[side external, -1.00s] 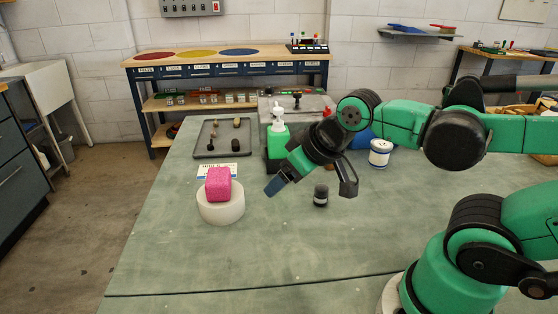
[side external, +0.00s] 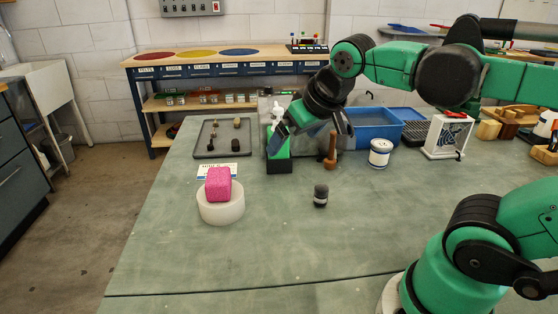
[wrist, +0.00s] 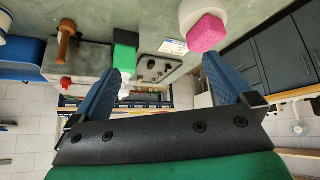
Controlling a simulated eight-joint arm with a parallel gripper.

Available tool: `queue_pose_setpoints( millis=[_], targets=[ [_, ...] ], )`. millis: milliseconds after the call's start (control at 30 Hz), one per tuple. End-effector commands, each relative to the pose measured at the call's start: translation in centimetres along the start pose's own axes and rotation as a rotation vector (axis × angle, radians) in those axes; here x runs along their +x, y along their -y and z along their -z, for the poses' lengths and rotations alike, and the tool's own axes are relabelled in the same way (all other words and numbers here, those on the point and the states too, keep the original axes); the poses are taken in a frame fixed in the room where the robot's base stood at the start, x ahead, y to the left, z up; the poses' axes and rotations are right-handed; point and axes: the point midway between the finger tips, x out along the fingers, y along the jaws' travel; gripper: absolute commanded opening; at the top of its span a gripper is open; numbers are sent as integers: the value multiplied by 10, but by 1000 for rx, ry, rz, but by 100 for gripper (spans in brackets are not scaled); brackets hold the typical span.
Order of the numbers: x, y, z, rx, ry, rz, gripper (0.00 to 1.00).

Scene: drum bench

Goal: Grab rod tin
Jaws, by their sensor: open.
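A white tin with a dark blue band (side external: 380,153) stands upright on the green bench, right of centre in the side view; I take it to be the rod tin. In the wrist view, a white rounded thing at the left edge (wrist: 4,24) may be this tin, mostly cut off. My gripper (side external: 312,134) is open and empty, above the bench to the left of the tin and apart from it. Its two blue fingers are spread wide in the wrist view (wrist: 163,68).
A green bottle (side external: 279,158) and a wooden-handled tool (side external: 331,150) stand near my gripper. A pink block (side external: 218,183) sits on a white roll (side external: 222,211). A small dark-topped jar (side external: 321,196), a grey tray (side external: 222,149) and a blue bin (side external: 372,128) are nearby. The front bench is clear.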

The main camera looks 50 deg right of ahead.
Motion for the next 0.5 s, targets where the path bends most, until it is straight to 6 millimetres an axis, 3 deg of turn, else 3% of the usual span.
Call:
queue_pose_setpoints(
  millis=[267,367,500],
  targets=[
    [24,-89,30,351,3,-374,100],
    [32,-140,38,534,-35,-576,100],
    [38,-221,38,814,-165,-913,100]
  ],
)
